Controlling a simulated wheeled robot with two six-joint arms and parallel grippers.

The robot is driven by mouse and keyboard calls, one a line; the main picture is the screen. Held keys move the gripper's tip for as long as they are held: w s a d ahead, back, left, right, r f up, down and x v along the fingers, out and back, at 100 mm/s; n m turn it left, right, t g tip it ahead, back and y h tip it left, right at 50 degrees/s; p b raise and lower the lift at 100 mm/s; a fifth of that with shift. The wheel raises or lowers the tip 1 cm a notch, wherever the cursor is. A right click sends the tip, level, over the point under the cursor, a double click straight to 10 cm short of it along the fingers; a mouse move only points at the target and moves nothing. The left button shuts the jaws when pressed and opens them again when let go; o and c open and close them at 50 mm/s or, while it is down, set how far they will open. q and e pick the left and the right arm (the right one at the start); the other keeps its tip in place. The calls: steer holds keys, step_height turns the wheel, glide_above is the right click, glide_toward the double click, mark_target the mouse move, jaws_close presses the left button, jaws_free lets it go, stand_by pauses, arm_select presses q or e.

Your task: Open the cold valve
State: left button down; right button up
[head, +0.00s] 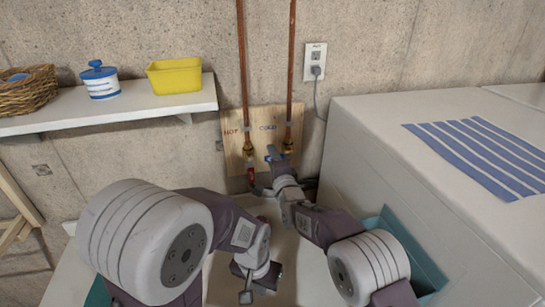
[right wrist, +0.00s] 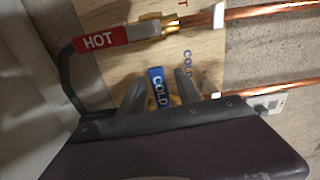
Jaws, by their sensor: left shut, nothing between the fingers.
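The cold valve's blue handle (right wrist: 158,88), lettered COLD, lies crosswise to its copper pipe in the right wrist view. It shows as a small blue patch in the head view (head: 272,152). My right gripper (right wrist: 160,92) is open, with one finger on each side of the blue handle and small gaps visible. In the head view my right gripper (head: 275,157) is at the wooden board, left of the cold pipe. The valve body is mostly hidden behind the gripper. My left gripper (head: 250,290) is shut and empty, low in front and away from the valves.
The red HOT handle (right wrist: 103,39) lies in line with its pipe, close beside the cold one. A white washer-like box (head: 385,150) stands at right with a striped cloth (head: 485,155). A shelf (head: 115,118) at left holds a basket, jar and yellow bin.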

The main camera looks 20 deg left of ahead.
steer(key=shift+w+f, duration=0.1)
jaws_close()
steer(key=shift+f, duration=0.2)
stand_by(1.1)
